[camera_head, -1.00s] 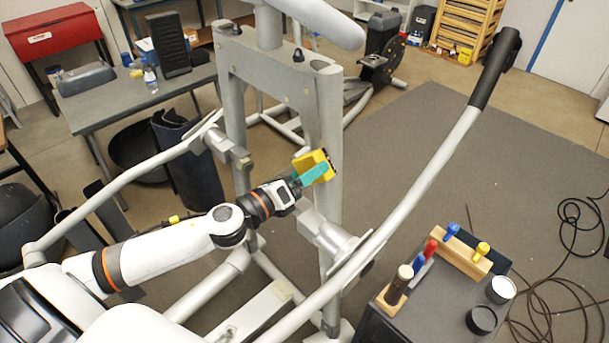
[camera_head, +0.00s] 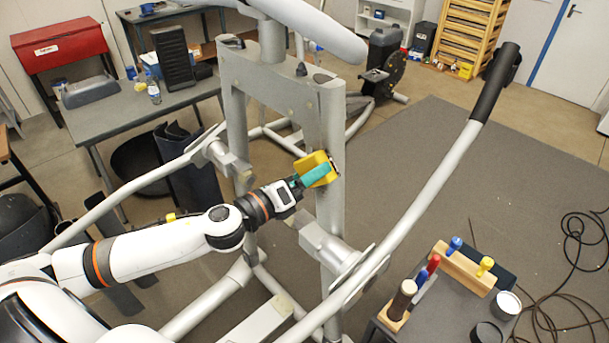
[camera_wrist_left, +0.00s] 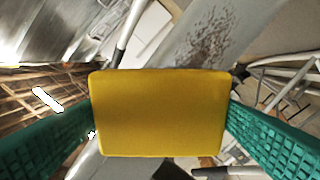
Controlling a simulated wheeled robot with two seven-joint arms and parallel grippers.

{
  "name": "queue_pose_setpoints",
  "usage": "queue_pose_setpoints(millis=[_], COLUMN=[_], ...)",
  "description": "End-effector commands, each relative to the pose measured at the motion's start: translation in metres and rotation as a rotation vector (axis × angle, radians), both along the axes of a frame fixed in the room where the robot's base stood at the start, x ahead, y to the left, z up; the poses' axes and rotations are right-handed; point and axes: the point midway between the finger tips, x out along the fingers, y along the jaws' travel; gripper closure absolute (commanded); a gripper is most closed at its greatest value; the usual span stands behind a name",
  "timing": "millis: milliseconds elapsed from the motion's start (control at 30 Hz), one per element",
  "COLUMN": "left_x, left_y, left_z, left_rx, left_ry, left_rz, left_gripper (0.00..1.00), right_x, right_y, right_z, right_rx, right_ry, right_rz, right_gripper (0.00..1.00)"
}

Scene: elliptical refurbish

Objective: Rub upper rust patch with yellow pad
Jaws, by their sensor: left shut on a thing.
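My left gripper (camera_head: 301,179) has green fingers shut on the yellow pad (camera_head: 319,166). In the head view the pad is at the right upright (camera_head: 331,215) of the grey elliptical frame. I cannot tell whether it touches the metal. In the left wrist view the yellow pad (camera_wrist_left: 160,112) fills the middle between the two green fingers. A brown speckled rust patch (camera_wrist_left: 208,38) shows on a grey post just above the pad's top edge. In the head view the pad and gripper hide most of that area. My right gripper is not in view.
A long handle arm (camera_head: 440,172) of the machine slants up at the right. A small dark table with a wooden tool block (camera_head: 464,268) and several tools stands at lower right. A grey workbench (camera_head: 115,110) stands at left.

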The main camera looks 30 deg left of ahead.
Motion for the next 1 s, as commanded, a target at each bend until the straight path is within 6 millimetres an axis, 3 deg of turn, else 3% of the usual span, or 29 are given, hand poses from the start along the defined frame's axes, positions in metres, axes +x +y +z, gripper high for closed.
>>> queue_pose_setpoints(millis=[200,467,800,1000], left_x=[-0.002,-0.002,-0.001,-0.001], left_y=[-0.001,-0.002,-0.006,-0.007], left_z=[-0.025,-0.033,-0.063,-0.067], left_rx=[0.001,0.000,-0.001,0.000], left_ry=[0.002,0.003,0.004,0.003], left_rz=[0.001,0.000,0.001,0.000], left_gripper=[0.35,0.35,0.35,0.35], right_x=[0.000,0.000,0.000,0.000], right_y=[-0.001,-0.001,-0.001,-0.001], right_z=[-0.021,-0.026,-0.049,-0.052], right_rx=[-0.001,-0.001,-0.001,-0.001], right_ry=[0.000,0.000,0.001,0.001], right_rz=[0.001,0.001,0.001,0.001], right_gripper=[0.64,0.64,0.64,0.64])
